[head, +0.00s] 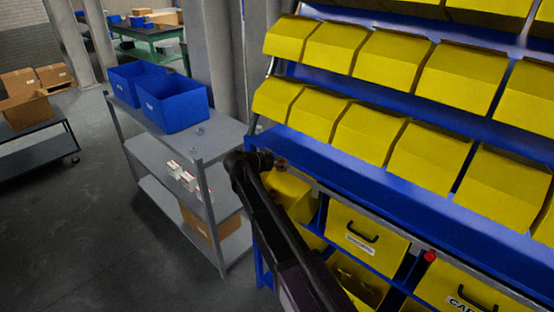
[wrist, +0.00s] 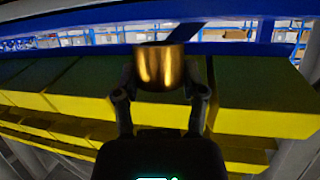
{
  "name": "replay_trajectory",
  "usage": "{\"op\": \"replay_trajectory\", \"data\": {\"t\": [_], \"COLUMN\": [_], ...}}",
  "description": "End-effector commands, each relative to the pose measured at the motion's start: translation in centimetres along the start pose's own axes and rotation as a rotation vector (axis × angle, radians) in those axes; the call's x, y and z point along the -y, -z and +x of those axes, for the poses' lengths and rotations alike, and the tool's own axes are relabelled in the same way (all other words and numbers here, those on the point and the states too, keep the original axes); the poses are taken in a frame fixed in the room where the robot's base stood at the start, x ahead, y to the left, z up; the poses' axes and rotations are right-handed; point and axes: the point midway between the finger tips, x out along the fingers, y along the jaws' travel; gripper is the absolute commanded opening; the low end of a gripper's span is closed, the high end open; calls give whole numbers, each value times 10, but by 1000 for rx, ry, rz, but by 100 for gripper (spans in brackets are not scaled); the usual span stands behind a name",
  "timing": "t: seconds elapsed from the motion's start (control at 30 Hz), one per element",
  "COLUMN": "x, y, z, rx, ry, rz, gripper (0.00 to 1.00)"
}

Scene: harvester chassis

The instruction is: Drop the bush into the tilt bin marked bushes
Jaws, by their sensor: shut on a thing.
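The bush is a shiny bronze cylinder (wrist: 160,66), held between the two fingers of my gripper (wrist: 160,88) in the wrist view. In the head view my gripper (head: 266,160) is at the left end of the rack, and a small brownish bit of the bush (head: 281,162) shows at its tip. It appears above a yellow tilt bin (head: 289,193) at the left end of the lower row; my arm partly hides this bin. No label reading bushes is legible. A tilt bin with a black handle and a small label (head: 362,240) is to its right.
Rows of closed yellow bins (head: 393,62) fill the blue rack above. Another labelled tilt bin (head: 470,290) is at lower right, near a red knob (head: 430,256). A grey shelf cart (head: 225,135) with blue bins (head: 172,104) stands at left. Open floor lies farther left.

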Motion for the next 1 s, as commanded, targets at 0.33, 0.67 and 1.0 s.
{"op": "replay_trajectory", "data": {"t": [0.33, 0.67, 1.0], "x": [6, 7, 7], "y": [-7, -24, -50], "z": [-12, -7, 3], "rx": [0, 0, 0], "ry": [17, 19, 19], "rz": [-7, -8, -8], "gripper": [4, 4, 4]}}
